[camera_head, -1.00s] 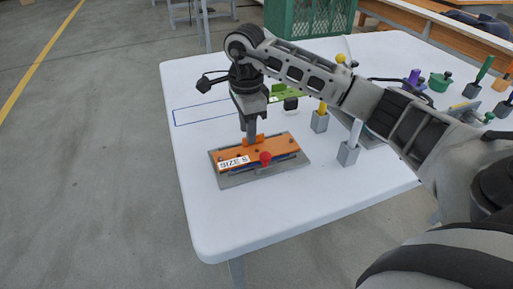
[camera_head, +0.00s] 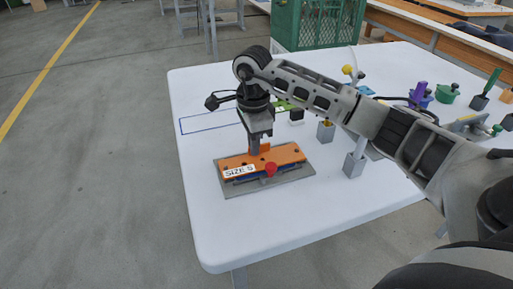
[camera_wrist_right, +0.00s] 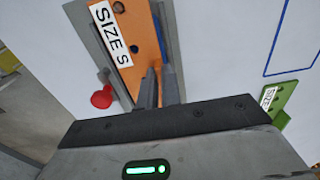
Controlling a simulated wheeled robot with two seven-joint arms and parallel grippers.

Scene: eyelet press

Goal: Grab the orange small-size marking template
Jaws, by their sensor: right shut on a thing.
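The orange marking template (camera_head: 286,155) carries a white label reading "SIZE S" and lies over a grey base plate (camera_head: 240,190) near the left front of the white table. A blue strip and a red knob (camera_head: 271,169) show along its front side. My right gripper (camera_head: 256,150) points down from above and is shut on the template's upright orange tab. In the right wrist view the fingers (camera_wrist_right: 160,90) close at the edge of the orange template (camera_wrist_right: 138,50). Whether the template is lifted off the plate I cannot tell. My left gripper is not in view.
A green template (camera_wrist_right: 277,107) with its own size label lies behind my right gripper. A blue outlined rectangle (camera_head: 181,126) is bare on the table. Grey blocks with coloured handles (camera_head: 354,165) stand to the right. A green crate (camera_head: 300,25) is beyond the table.

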